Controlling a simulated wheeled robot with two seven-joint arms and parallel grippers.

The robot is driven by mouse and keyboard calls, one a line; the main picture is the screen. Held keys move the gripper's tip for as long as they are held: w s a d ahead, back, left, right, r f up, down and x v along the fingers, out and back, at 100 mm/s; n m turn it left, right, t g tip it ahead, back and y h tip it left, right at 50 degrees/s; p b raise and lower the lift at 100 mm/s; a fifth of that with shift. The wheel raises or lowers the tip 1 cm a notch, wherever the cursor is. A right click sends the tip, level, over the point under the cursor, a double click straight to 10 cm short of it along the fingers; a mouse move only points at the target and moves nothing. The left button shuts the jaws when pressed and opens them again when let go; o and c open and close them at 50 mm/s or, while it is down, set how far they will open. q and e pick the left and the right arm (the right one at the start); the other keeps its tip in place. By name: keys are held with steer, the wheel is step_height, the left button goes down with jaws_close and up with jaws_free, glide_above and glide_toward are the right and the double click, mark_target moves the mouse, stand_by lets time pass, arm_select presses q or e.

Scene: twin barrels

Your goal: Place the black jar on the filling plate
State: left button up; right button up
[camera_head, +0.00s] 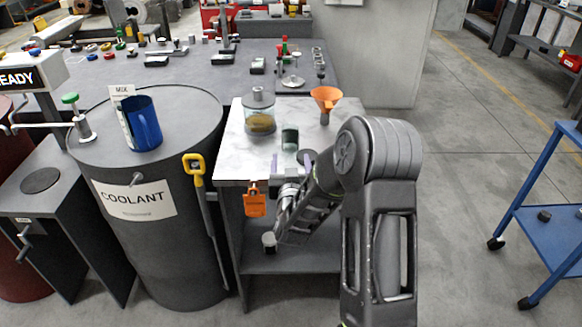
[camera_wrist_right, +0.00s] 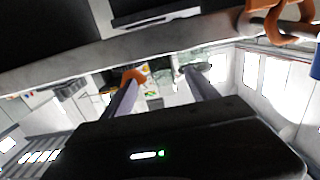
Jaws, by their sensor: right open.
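A small dark, greenish jar (camera_head: 290,138) stands upright on the marble-topped table; it looks like the black jar. My right gripper (camera_head: 291,160) is at the near side of this jar, its purple fingers apart and empty. The fingers also show open in the right wrist view (camera_wrist_right: 160,76). A dark disc (camera_head: 307,157) lies beside the right-hand finger, partly hidden; I cannot tell exactly what it is. A round dark plate (camera_head: 41,181), possibly the filling plate, lies bare on the grey stand at the far left. My left gripper is not in view.
A clear lidded container (camera_head: 259,113) and an orange funnel (camera_head: 325,100) stand behind the jar. The coolant barrel (camera_head: 137,225), with a blue jug (camera_head: 142,124) on top, stands between table and left stand. An orange tag (camera_head: 255,203) hangs at the table's front edge.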

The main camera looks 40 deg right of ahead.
steer(key=shift+s+a, duration=0.45)
steer(key=shift+s, duration=0.15)
